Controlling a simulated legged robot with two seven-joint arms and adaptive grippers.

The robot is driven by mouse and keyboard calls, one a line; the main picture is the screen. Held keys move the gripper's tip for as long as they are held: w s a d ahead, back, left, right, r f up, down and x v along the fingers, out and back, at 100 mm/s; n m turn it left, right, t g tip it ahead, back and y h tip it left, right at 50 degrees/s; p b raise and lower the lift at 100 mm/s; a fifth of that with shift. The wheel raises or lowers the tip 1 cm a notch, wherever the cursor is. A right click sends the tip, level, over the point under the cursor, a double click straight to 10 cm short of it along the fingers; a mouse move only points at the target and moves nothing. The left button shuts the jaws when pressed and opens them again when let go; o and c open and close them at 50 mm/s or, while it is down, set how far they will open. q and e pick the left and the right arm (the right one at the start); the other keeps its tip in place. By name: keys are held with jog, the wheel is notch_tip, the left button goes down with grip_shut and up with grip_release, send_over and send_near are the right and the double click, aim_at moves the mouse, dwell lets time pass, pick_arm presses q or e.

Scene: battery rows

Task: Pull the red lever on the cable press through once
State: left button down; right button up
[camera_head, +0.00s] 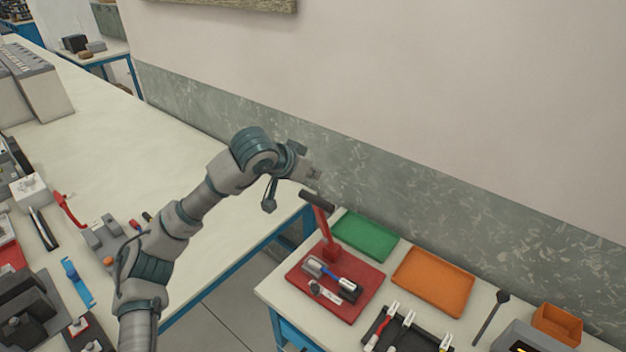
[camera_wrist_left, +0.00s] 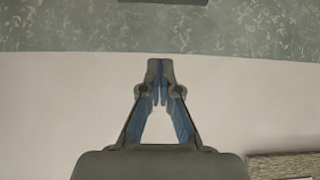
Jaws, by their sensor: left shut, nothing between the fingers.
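The cable press stands on the right-hand bench on a red base plate (camera_head: 372,281). Its red lever (camera_head: 322,222) stands nearly upright, leaning a little left, with a dark crossbar handle (camera_head: 317,200) on top. My left gripper (camera_head: 314,173) is just above the handle in the picture, apart from it. In the left wrist view its fingers (camera_wrist_left: 160,65) are shut together with nothing between them. A dark edge at the top of that view (camera_wrist_left: 160,1) may be the handle; too little shows to tell. My right gripper is not in view.
A green tray (camera_head: 365,236) and an orange tray (camera_head: 433,282) lie behind and right of the press. A dark rack (camera_head: 405,335) with tools is in front. The wall (camera_head: 420,190) is close behind. A floor gap separates the long left bench (camera_head: 110,150).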

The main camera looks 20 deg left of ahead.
pick_arm(q)
jog(key=w+f, duration=0.1)
jog(key=f, duration=0.1)
jog(key=w+d+f, duration=0.1)
jog(key=f, duration=0.1)
jog(key=w+f, duration=0.1)
jog(key=f, duration=0.2)
jog(key=shift+w+d+f, duration=0.1)
jog(key=shift+w+d, duration=0.15)
jog(key=shift+w, duration=0.1)
jog(key=shift+s+a+f+b, duration=0.15)
jog(key=shift+s+a+b, duration=0.15)
jog(key=shift+s, duration=0.25)
jog(key=shift+f, duration=0.1)
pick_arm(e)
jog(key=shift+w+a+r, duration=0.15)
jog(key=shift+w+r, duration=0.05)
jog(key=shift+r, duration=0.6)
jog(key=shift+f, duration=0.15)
